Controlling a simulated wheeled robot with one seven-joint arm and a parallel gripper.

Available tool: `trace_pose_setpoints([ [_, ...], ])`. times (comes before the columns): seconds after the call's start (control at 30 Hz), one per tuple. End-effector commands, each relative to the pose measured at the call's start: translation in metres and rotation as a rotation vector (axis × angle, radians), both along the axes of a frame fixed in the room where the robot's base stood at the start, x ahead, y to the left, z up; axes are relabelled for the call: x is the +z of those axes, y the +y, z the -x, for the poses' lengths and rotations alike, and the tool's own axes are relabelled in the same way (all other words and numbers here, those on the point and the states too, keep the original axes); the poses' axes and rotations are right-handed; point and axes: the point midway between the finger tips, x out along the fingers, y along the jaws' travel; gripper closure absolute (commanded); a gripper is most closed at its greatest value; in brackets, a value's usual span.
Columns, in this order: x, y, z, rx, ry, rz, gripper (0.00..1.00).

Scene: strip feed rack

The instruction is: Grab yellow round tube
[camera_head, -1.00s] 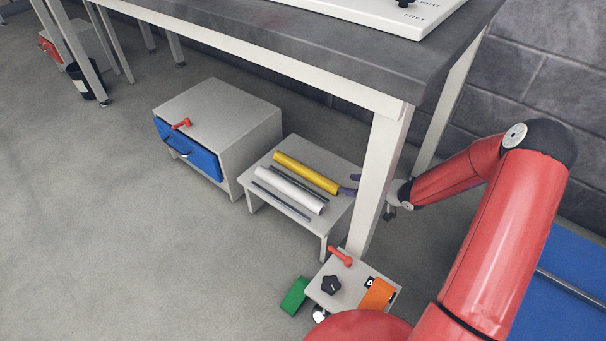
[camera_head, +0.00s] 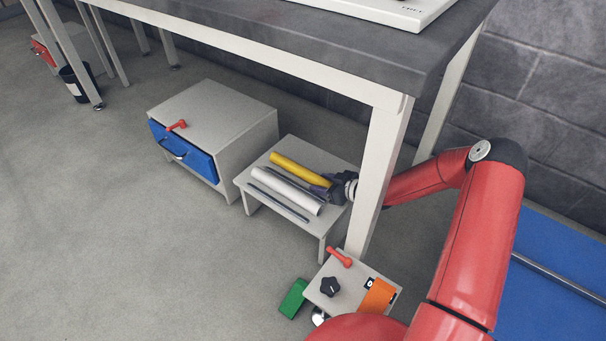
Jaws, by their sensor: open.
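The yellow round tube (camera_head: 298,168) lies on a low grey stand (camera_head: 246,181) under the workbench, beside a white tube (camera_head: 287,190) and thin grey rods (camera_head: 278,207). My gripper (camera_head: 322,187) reaches in from the right, behind the table leg, and is at the right end of the yellow tube. Its dark fingers overlap that end in the picture. It is open. I cannot tell whether the fingers touch the tube, since the area is small and dark.
The workbench leg (camera_head: 380,170) stands close in front of my arm. A grey cabinet (camera_head: 228,110) with a blue drawer (camera_head: 183,150) stands left of the stand. A small platform (camera_head: 350,290) holds an orange block (camera_head: 377,296); a green block (camera_head: 293,298) is beside it.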

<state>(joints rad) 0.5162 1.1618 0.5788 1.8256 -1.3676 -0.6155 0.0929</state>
Motion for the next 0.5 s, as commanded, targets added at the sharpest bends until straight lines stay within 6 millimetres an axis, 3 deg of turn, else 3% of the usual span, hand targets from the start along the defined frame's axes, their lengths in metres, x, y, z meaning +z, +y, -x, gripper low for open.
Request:
trace_pose_setpoints([
  [0.17, 0.0004, -0.0002, 0.0001, 0.000, 0.000, 0.000, 0.55],
  [0.5, 0.0005, -0.0004, 0.0002, 0.000, 0.000, 0.000, 1.00],
])
